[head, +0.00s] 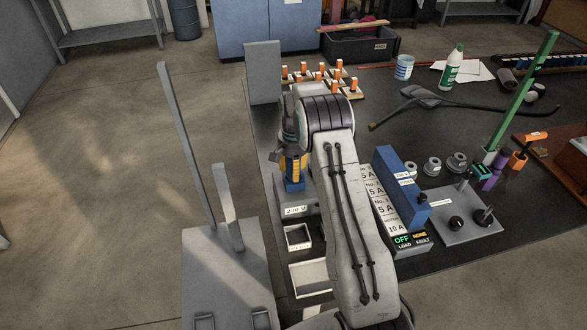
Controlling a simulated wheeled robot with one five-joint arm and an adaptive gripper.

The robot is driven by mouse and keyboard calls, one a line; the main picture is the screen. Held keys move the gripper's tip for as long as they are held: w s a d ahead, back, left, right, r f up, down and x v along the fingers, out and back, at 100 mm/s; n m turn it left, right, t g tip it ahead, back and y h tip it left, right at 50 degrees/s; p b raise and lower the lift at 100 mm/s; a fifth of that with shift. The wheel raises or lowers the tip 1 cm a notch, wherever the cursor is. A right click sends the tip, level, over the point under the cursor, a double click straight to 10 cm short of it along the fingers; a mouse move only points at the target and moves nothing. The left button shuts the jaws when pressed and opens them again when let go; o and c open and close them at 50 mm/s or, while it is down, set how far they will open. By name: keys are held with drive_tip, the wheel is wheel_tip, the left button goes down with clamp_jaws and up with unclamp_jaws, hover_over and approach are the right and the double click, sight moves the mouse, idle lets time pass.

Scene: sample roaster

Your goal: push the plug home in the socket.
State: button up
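A yellow and blue piece (293,172), which looks like the plug at the socket, stands upright on a grey box marked 230 V (296,210), left of my arm. The yellow part is above and the blue part below. I cannot tell where plug ends and socket begins, or how deep the plug sits. My gripper (288,150) points down at the top of the yellow part. My own wrist and arm partly hide it. Its fingers are dark and small here, so I cannot tell whether they grip the yellow part.
Two white open trays (298,237) lie in front of the grey box. Right of my arm are a breaker panel (408,241) reading OFF and NONE, a blue block (402,187) and a grey knob box (458,216). Orange-topped pieces (337,74) stand behind. A green post (525,90) rises at right.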

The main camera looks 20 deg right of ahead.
drive_tip(key=shift+f, duration=0.4)
drive_tip(key=o, duration=1.2)
drive_tip(key=shift+o, duration=0.2)
wheel_tip(320, 180, up, 11)
drive_tip(key=shift+f, duration=0.1)
drive_tip(key=shift+r, duration=0.65)
